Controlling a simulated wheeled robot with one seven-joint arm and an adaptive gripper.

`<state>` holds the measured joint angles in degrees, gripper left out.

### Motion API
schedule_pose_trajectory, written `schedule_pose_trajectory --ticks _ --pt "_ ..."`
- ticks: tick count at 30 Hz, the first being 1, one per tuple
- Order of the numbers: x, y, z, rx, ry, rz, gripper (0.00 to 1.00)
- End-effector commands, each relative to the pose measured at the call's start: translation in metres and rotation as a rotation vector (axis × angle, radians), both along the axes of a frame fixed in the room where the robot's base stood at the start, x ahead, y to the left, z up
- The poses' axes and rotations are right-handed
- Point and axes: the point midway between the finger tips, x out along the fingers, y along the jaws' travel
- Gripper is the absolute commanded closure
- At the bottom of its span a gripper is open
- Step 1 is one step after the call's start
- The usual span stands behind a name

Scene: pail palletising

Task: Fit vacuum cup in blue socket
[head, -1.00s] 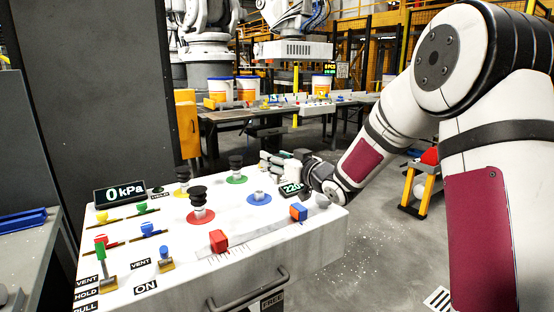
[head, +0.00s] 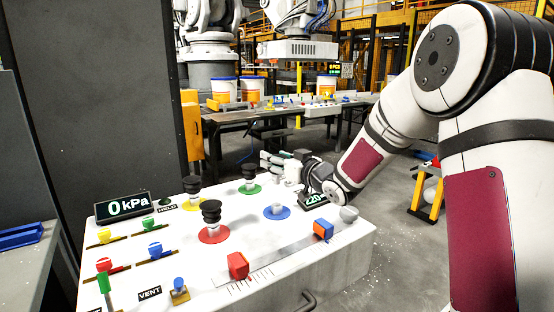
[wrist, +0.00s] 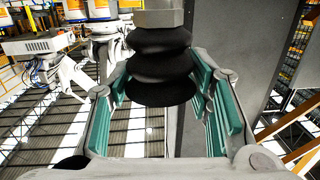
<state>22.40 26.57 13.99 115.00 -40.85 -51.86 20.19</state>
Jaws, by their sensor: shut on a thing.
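The blue socket (head: 277,211) is a round blue disc with a short bare grey stub, on the white panel top (head: 180,262). My gripper (head: 272,162) is behind and above it, near the panel's far edge. In the wrist view, a black bellows vacuum cup (wrist: 160,68) with a grey fitting on one end sits between my gripper's teal-padded fingers (wrist: 165,95), which are shut on it. In the head view the held cup cannot be made out. Other black cups stand on the red socket (head: 214,235), green socket (head: 249,189) and yellow socket (head: 188,206).
A red block (head: 238,266) and a blue block (head: 323,229) sit along a ruled strip at the panel front. A display (head: 122,206) reads 0 kPa. Coloured knobs and levers fill the left side. A dark upright panel (head: 90,100) stands behind left.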

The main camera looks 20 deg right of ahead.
Motion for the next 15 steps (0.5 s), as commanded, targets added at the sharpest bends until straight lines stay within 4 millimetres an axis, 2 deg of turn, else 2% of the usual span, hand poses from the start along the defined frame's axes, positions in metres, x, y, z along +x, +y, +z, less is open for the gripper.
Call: schedule_pose_trajectory --ticks 5,15 --pt "0.000 0.000 -0.004 0.012 0.004 0.000 0.83" --pt "0.000 0.000 -0.032 0.011 0.004 -0.001 0.83"
